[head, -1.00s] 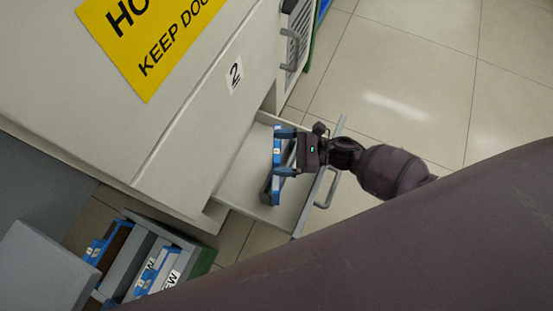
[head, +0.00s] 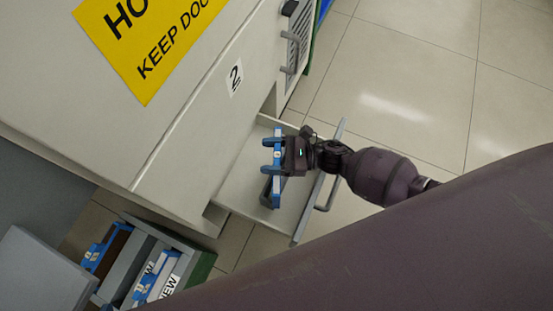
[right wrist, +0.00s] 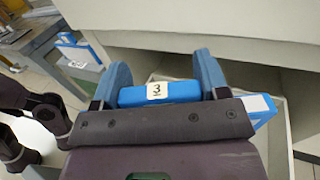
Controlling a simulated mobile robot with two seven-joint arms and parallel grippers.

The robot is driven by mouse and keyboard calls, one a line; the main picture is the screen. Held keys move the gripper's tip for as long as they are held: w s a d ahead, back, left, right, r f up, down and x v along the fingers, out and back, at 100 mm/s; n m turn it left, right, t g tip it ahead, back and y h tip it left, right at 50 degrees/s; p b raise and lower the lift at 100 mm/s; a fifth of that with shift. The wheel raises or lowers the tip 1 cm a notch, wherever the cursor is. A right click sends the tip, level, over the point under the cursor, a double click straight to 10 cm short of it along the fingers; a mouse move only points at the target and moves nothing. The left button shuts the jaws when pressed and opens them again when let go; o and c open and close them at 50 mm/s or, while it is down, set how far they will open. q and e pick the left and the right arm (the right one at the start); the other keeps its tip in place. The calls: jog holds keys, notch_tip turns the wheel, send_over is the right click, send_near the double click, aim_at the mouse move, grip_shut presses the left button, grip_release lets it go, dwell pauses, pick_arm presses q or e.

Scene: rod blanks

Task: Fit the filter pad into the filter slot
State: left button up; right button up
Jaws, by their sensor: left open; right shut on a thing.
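My right gripper (head: 268,155) is over the open drawer, its blue fingers shut on a blue-and-white filter pad (head: 277,158). In the right wrist view the pad's blue edge (right wrist: 170,93) lies between the fingers and carries a label "3". A blue-and-white part (right wrist: 262,108) also shows to the right, behind the gripper. A dark grey holder (head: 265,189), perhaps the filter slot, shows in the drawer at the pad's lower end. I cannot tell how deep the pad sits in it. My left gripper is not in view.
The drawer (head: 232,184) is pulled out of a pale cabinet (head: 190,110) marked "2". A grey-and-green crate (head: 200,268) at lower left holds several blue-and-white pads, with a "NEW" label. Floor at upper right is clear. My large arm link crosses the lower right.

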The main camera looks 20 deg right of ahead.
notch_tip(320, 180, up, 20)
jog(key=f+p, duration=0.1)
jog(key=p, duration=0.6)
jog(key=w+f+m+t+h+b, duration=0.1)
jog(key=f+t, duration=0.1)
jog(key=f, duration=0.2)
jog(key=d+f+m+t+h+b, duration=0.1)
jog(key=f+m+t+b, duration=0.1)
jog(key=f, duration=0.2)
jog(key=w+d+f+m+t+h+b, duration=0.1)
jog(key=f+b, duration=0.1)
jog(key=f, duration=0.2)
jog(key=shift+w+d+f+t+h, duration=0.1)
jog(key=shift+w+d+t+h, duration=0.2)
jog(key=shift+t+h, duration=0.1)
pick_arm(q)
jog(key=shift+r, duration=0.25)
pick_arm(e)
jog(key=shift+w, duration=0.1)
pick_arm(q)
jog(key=shift+s+f, duration=0.1)
